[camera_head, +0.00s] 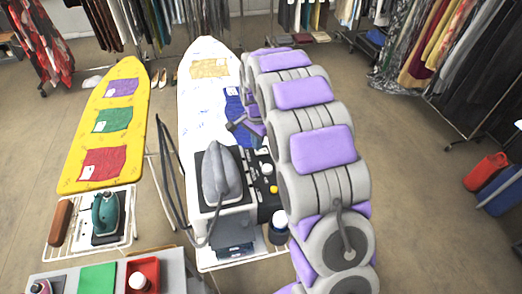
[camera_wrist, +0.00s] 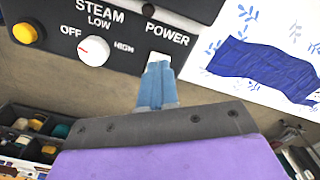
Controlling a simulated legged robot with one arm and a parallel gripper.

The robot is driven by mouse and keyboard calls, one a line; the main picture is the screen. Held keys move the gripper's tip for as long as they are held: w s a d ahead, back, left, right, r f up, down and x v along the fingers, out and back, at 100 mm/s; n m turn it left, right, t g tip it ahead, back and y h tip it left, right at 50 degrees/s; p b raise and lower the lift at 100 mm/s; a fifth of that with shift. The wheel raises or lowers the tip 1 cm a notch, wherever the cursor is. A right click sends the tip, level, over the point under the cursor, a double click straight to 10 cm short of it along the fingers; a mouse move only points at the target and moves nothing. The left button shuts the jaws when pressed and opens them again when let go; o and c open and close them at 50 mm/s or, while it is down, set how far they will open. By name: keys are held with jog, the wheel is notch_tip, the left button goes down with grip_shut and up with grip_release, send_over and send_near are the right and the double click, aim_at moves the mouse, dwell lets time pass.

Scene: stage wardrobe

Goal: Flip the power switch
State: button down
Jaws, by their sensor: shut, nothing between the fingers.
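The black control panel (camera_wrist: 110,40) of the steam station fills the top of the wrist view. The power switch (camera_wrist: 158,57) is a small white part under the word POWER. My gripper (camera_wrist: 157,70) is shut and empty, its blue-grey fingers pointing at the switch. The fingertips overlap the switch's lower part in the picture; I cannot tell whether they touch it. In the head view the panel (camera_head: 268,207) is beside the grey iron (camera_head: 221,172), partly covered by my arm.
A white steam knob (camera_wrist: 95,49) and a yellow button (camera_wrist: 25,33) sit left of the switch. Blue cloth (camera_wrist: 268,62) lies on the white ironing board (camera_head: 208,110). A yellow board (camera_head: 108,125) stands left. Open floor (camera_head: 420,190) lies to the right.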

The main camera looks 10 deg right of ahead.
aim_at(258, 152)
jog(key=shift+f, duration=0.9)
dwell(0.5)
jog(key=shift+r, duration=0.1)
jog(key=shift+r+p, duration=1.35)
jog(key=shift+r, duration=2.05)
jog(key=s+r+n+g+b, duration=0.1)
jog(key=s+r+n, duration=0.25)
jog(key=s, duration=0.75)
jog(key=s+r+n, duration=0.3)
jog(key=s+r, duration=0.2)
jog(key=s, duration=0.5)
jog(key=s+f+n, duration=0.2)
jog(key=s+n, duration=0.3)
jog(key=s, duration=1.6)
jog(key=shift+g+b, duration=0.4)
